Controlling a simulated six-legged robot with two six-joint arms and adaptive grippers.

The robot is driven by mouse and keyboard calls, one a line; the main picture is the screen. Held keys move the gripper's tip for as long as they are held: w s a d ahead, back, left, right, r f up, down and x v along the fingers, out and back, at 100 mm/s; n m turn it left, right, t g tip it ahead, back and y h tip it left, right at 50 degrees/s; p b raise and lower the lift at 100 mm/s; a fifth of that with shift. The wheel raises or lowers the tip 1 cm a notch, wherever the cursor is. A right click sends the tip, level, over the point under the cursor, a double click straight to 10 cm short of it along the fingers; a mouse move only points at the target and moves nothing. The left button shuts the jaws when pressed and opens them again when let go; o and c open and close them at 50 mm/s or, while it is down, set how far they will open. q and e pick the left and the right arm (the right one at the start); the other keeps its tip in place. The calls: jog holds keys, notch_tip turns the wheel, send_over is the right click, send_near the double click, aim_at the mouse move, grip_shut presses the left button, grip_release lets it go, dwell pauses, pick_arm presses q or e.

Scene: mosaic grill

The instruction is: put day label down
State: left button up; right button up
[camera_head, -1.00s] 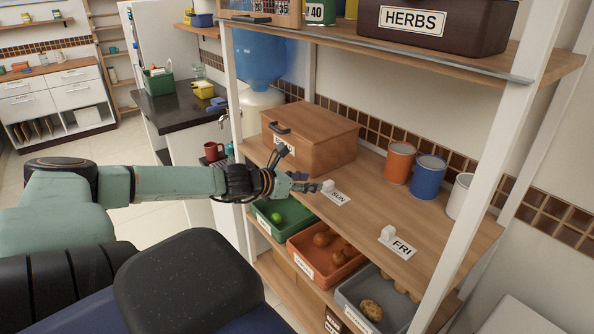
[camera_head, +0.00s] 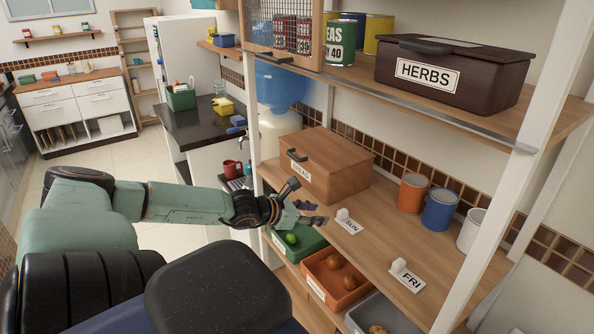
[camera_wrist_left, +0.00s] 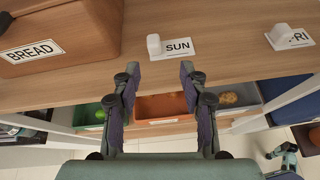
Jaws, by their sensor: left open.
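The SUN day label (camera_head: 348,224), a white card with a small white knob, lies on the wooden shelf near its front edge. It also shows in the left wrist view (camera_wrist_left: 172,46), just beyond my fingertips. The FRI day label (camera_head: 407,277) lies farther right on the same shelf and is partly visible in the wrist view (camera_wrist_left: 289,37). My left gripper (camera_head: 308,206) is open and empty at the shelf's front edge, left of the SUN label and apart from it. In the wrist view its two fingers (camera_wrist_left: 158,75) stand wide apart. My right gripper is not in view.
A wooden BREAD box (camera_head: 335,165) stands left on the shelf (camera_head: 375,240). Orange (camera_head: 412,194), blue (camera_head: 440,209) and white (camera_head: 472,230) cans stand at the right back. Green (camera_head: 305,246) and orange (camera_head: 335,293) bins sit below. A white post (camera_head: 490,210) rises at right.

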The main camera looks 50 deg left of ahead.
pick_arm(q)
jog(key=s+d+f+m+g+y, duration=0.1)
jog(key=s+d+f+m+g, duration=0.3)
jog(key=d+m, duration=0.45)
jog(key=s+d+f+m+g, duration=0.2)
jog(key=s+d+m+g, duration=0.25)
jog(key=d+m, duration=0.35)
jog(key=s+d+f+m+g, duration=0.2)
jog(key=s+d+m, duration=0.4)
jog(key=s, duration=0.5)
jog(key=s+d+f+m+g, duration=0.2)
jog(key=s+d+m, duration=0.4)
jog(key=s+m, duration=0.4)
jog(key=shift+s+d+f+y, duration=0.3)
jog(key=shift+s+f, duration=0.6)
jog(key=shift+s, duration=0.05)
